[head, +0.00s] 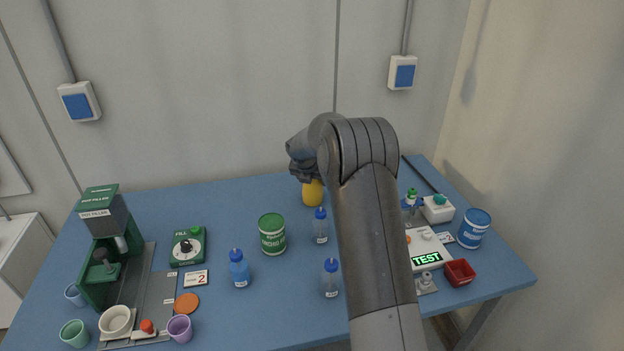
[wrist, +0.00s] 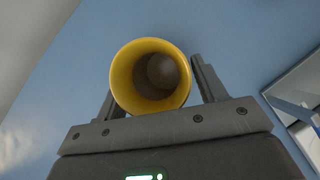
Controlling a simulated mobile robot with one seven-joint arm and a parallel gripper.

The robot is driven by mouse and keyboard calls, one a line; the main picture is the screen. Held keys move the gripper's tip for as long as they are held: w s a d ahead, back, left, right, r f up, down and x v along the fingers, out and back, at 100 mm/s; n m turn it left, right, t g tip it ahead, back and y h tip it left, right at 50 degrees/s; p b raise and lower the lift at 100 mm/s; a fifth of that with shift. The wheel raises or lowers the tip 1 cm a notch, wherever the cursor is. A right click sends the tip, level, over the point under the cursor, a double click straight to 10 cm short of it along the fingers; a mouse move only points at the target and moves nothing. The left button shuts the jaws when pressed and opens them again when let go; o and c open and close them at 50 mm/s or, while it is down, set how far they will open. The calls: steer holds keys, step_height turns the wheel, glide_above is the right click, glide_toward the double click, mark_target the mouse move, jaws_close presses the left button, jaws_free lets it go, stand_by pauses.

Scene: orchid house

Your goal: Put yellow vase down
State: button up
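The yellow vase (head: 313,195) is at the back middle of the blue table (head: 240,200), below my gripper (head: 305,172). It looks upright, and I cannot tell whether its base touches the table. In the wrist view I look down into the round open mouth of the vase (wrist: 122,88). The two fingers of my gripper (wrist: 152,82) stand on either side of it, close against it, and appear shut on it. The vase partly hides the left finger.
A green tin (head: 272,235), a clear blue-capped bottle (head: 320,226) and a blue bottle (head: 239,269) stand nearer the front. A pot filler machine (head: 105,240) is at left. A TEST device (head: 424,250) and red bin (head: 460,272) are at right. The table left of the vase is clear.

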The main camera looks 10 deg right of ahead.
steer(key=o, duration=0.3)
steer(key=shift+o, duration=0.2)
steer(key=shift+r, duration=0.15)
steer(key=s+a+r+m, duration=0.3)
steer(key=s+r+m, duration=0.4)
steer(key=s+r, duration=0.95)
steer(key=s+r+m, duration=0.7)
steer(key=s+m, duration=0.1)
steer(key=s, duration=0.4)
steer(key=s+a+f+m+y, duration=0.1)
steer(key=s+f+m, duration=0.1)
steer(key=s+m, duration=0.5)
steer(key=s+a+f+m+y, duration=0.1)
steer(key=s+m+y, duration=0.1)
steer(key=s+m, duration=0.6)
steer(key=s, duration=0.7)
steer(key=shift+s+a+f, duration=0.3)
steer(key=shift+s+f, duration=0.1)
